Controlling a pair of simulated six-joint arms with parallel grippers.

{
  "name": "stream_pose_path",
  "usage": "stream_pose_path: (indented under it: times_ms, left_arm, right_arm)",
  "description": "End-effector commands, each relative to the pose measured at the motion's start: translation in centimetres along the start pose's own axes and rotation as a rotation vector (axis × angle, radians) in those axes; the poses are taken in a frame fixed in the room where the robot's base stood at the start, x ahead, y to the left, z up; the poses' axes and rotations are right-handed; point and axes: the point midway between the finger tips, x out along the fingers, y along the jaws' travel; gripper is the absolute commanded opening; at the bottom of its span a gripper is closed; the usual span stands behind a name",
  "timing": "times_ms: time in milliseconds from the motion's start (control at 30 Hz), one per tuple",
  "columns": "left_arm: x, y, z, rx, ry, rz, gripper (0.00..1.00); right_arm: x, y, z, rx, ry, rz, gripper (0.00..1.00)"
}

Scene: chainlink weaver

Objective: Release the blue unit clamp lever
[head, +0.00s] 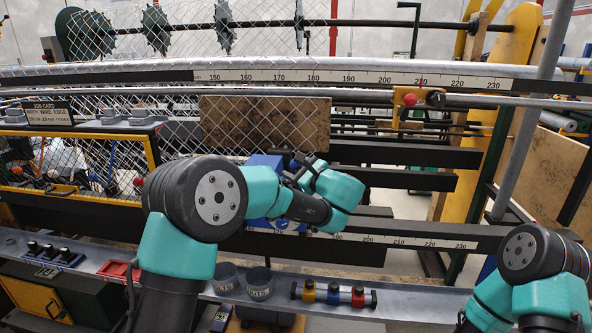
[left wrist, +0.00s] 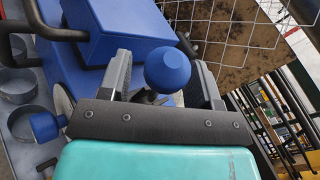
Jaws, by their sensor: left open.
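The blue unit (head: 262,160) sits at the rail in the middle of the head view, mostly hidden behind my left arm. In the left wrist view its blue box (left wrist: 115,30) fills the upper left. A lever with a round blue knob (left wrist: 167,70) stands between the two fingers of my left gripper (left wrist: 165,82). The gripper is open, with a finger on each side of the knob and visible space beside it. It also shows in the head view (head: 300,167). A second blue knob (left wrist: 45,126) is at the left. My right arm shows at the lower right; its gripper is not visible.
Wire mesh (head: 110,150) hangs at the left, with a brown board (head: 265,124) behind it. A scaled rail (head: 350,78) crosses above. A red-knobbed yellow unit (head: 408,105) is at the right. Grey cups (head: 257,283) and a colored-knob block (head: 333,294) sit on the front shelf.

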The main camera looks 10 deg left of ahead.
Motion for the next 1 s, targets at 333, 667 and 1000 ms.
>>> stream_pose_path:
  times_ms: [333, 667, 1000]
  left_arm:
    - [0.03, -0.02, 0.00, 0.000, 0.000, 0.000, 0.49]
    - [0.02, -0.01, -0.01, 0.000, 0.000, 0.000, 0.17]
    - [0.03, 0.02, 0.01, 0.000, 0.000, 0.001, 0.00]
  right_arm:
    - [0.00, 0.00, 0.00, 0.000, 0.000, 0.000, 0.43]
    - [0.00, 0.00, 0.00, 0.000, 0.000, 0.000, 0.43]
    - [0.00, 0.00, 0.00, 0.000, 0.000, 0.000, 0.43]
